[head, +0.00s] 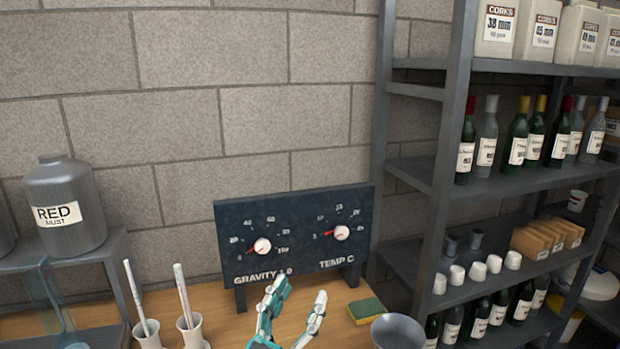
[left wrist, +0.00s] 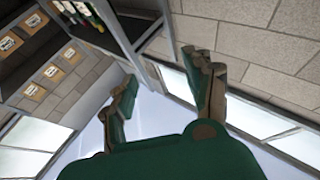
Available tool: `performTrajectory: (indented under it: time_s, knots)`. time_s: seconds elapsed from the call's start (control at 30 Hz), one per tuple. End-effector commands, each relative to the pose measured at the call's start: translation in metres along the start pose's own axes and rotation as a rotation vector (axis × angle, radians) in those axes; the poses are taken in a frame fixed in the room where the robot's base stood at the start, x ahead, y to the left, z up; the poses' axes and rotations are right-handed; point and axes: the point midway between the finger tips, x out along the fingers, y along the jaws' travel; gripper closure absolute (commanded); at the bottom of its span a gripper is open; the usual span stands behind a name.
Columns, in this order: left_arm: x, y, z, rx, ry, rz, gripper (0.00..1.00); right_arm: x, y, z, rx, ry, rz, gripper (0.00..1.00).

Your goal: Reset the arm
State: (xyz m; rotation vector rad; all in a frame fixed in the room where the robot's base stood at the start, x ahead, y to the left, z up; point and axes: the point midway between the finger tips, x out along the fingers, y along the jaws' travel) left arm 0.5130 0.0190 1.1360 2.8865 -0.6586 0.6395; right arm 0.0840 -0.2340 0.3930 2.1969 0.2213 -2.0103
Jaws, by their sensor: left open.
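My left gripper (head: 296,308) shows at the bottom middle of the head view, with its fingers pointing up. Its two fingers are spread apart with nothing between them. It is in front of the dial panel (head: 296,232), over the wooden bench. In the left wrist view the same gripper (left wrist: 163,80) shows its two green and brown fingers apart and empty, with wall, shelves and bright windows beyond. My right gripper is in neither view.
White holders with thin instruments (head: 188,308) stand left of the gripper. A sponge (head: 366,310) and a grey funnel-like bowl (head: 398,332) are at right. A metal shelf (head: 425,170) with bottles rises further right. A grey must container (head: 66,205) stands at left.

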Motion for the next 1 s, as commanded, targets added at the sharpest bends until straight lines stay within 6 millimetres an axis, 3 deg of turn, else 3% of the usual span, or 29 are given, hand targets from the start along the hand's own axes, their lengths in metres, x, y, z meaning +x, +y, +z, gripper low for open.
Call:
performTrajectory:
  time_s: [0.03,0.1,0.2,0.3,0.4,0.6,0.9,1.0]
  knots:
    - [-0.019,-0.029,0.021,-0.007,-0.102,-0.117,0.48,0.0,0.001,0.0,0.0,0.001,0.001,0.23]
    - [-0.048,-0.062,0.05,-0.006,-0.252,-0.253,0.48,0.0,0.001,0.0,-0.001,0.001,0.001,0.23]
    - [-0.1,-0.095,0.09,-0.002,-0.488,-0.394,0.48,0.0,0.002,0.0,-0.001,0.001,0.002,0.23]
    - [-0.161,-0.112,0.125,-0.004,-0.739,-0.479,0.48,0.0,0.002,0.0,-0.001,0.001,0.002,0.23]
    - [-0.222,-0.115,0.149,-0.01,-0.978,-0.51,0.48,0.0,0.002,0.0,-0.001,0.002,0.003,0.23]
    - [-0.313,-0.1,0.167,-0.032,-1.328,-0.47,0.48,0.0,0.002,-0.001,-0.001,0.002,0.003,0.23]
    - [-0.409,-0.066,0.159,-0.081,-1.69,-0.321,0.48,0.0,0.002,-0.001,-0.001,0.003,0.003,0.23]
    - [-0.416,-0.068,0.184,-0.083,-1.71,-0.312,0.48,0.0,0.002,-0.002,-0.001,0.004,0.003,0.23]
